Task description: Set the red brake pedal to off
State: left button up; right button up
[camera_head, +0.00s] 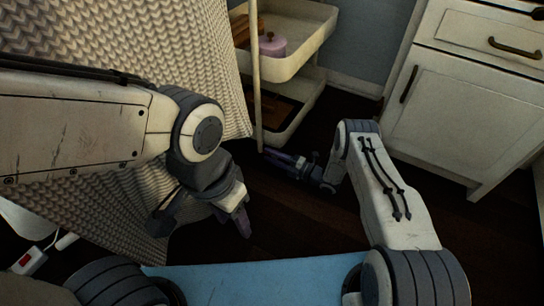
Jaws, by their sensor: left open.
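A small red part (25,259), which looks like the red brake pedal, sits on a white fitting at the lower left edge. It is small, and I cannot tell its setting. My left gripper (202,226) is open and points down in front of the hanging blanket, well to the right of the red part. Nothing shows between its fingers. My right gripper (276,159) is farther back, low over the dark floor near the foot of the cart. It is dark and small in view, so I cannot tell its jaw state.
A knitted blanket (110,40) hangs over the bed at the left. A cream shelf cart (305,62) holding a purple container (271,45) stands at the back. A white cabinet (465,110) stands at the right. Dark floor (285,222) lies open between them.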

jog(key=p+v, duration=0.5)
jog(key=v, duration=0.4)
jog(key=shift+s+d+r, duration=0.1)
jog(key=shift+s+d, duration=0.1)
jog(key=shift+d, duration=0.1)
jog(key=shift+s+d, duration=0.25)
jog(key=shift+d, duration=0.05)
